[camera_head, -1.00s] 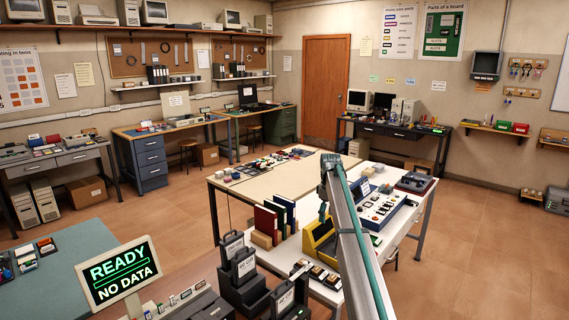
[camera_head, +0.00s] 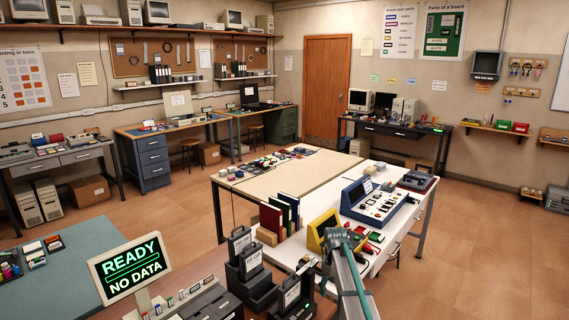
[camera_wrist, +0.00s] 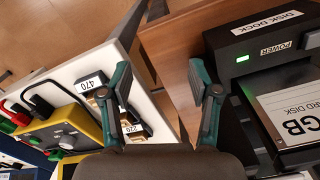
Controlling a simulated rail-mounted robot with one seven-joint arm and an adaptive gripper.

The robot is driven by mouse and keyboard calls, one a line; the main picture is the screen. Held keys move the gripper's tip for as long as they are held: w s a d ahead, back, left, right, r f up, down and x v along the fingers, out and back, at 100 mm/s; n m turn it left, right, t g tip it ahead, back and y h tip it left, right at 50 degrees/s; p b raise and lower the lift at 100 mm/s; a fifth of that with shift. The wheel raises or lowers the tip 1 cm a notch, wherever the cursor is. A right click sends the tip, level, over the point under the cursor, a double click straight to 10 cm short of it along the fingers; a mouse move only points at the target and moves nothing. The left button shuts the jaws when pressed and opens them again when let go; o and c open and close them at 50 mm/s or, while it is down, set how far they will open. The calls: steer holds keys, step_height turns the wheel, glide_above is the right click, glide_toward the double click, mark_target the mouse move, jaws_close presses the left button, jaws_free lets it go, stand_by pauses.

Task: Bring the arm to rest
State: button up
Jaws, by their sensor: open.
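My gripper (camera_wrist: 160,105) shows in the wrist view with its two teal-and-grey fingers spread apart and nothing between them. It points down above the gap between a white table top (camera_wrist: 160,105) and a brown wooden desk (camera_wrist: 175,50). In the head view my arm reaches up from the bottom right, lower than the yellow box and the blue panel. My gripper is not clearly seen there.
A black disk dock (camera_wrist: 245,50) with a green light stands right of the fingers. Labelled blocks (camera_wrist: 92,83) and a yellow device (camera_wrist: 65,135) lie to the left. In the head view, a READY sign (camera_head: 131,268) stands front left. Open floor (camera_head: 490,245) lies to the right.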

steer(key=s+f+m, duration=0.2)
steer(key=s+f, duration=0.2)
steer(key=s, duration=0.6)
steer(key=s+f+m, duration=0.2)
steer(key=s+f, duration=0.2)
steer(key=s, duration=0.7)
steer(key=s+f+m, duration=0.1)
steer(key=s+f, duration=0.4)
steer(key=s, duration=0.5)
steer(key=s+f+g+b, duration=0.6)
steer(key=s+f+b, duration=0.4)
steer(key=s+f, duration=1.8)
steer(key=shift+s+f+m+g, duration=0.25)
steer(key=shift+s+m+g, duration=0.15)
steer(key=shift+s, duration=0.65)
